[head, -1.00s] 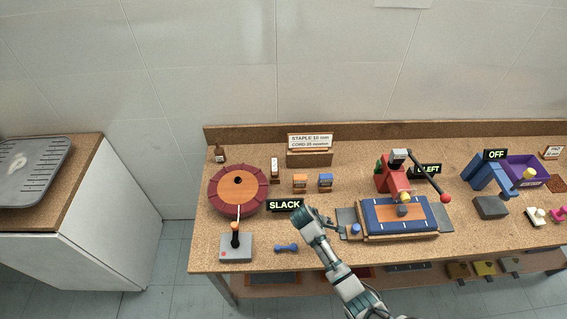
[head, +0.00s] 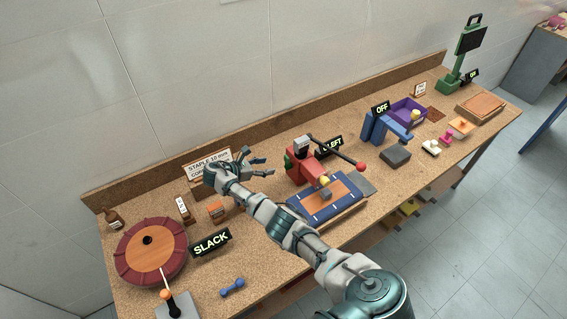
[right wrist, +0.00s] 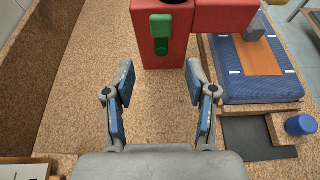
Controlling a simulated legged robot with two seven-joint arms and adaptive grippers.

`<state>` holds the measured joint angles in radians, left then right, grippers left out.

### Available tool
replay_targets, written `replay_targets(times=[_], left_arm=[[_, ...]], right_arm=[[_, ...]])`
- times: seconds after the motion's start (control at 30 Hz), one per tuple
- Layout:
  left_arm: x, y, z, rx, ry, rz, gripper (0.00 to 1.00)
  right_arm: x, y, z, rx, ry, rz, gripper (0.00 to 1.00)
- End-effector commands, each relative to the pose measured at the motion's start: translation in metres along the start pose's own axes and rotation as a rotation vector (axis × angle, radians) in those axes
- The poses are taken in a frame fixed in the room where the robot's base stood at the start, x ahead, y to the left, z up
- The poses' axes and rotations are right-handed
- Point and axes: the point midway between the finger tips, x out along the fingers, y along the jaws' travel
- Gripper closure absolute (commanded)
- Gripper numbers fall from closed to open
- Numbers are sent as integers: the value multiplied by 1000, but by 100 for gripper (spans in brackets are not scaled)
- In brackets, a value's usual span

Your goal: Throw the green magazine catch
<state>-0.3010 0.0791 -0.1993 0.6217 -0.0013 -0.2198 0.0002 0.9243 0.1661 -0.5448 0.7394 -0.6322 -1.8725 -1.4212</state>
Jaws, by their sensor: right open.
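The green magazine catch (right wrist: 161,28) sits on the near face of the red stapling press (right wrist: 150,52), straight ahead in the right wrist view. In the head view the catch (head: 288,160) is a small green spot on the left side of the red press (head: 305,165). My right gripper (right wrist: 160,82) is open and empty, its blue-padded fingers spread apart. The catch lies beyond the fingertips, between their lines, with a gap of bare bench. In the head view the right gripper (head: 268,160) is just left of the press. My left gripper is not in view.
A blue pad with an orange panel (head: 332,194) lies in front of the press, and a lever with a red knob (head: 361,167) juts right. A staple sign (head: 207,165) and an orange box (head: 217,211) stand near my right arm. A red wheel (head: 150,250) is at left.

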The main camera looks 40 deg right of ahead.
Motion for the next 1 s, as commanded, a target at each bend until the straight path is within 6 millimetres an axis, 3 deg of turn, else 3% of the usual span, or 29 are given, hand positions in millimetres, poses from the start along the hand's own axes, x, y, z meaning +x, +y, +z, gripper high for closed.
replay_targets(times=[0.2,0.4,0.83,1.0], left_arm=[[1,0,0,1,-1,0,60],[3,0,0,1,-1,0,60],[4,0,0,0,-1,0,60],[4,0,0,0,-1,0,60]], right_arm=[[52,-2,0,2,0,-3,44],[82,-1,-1,2,0,-1,44],[94,-1,0,2,2,1,44],[94,0,0,2,2,1,84]])
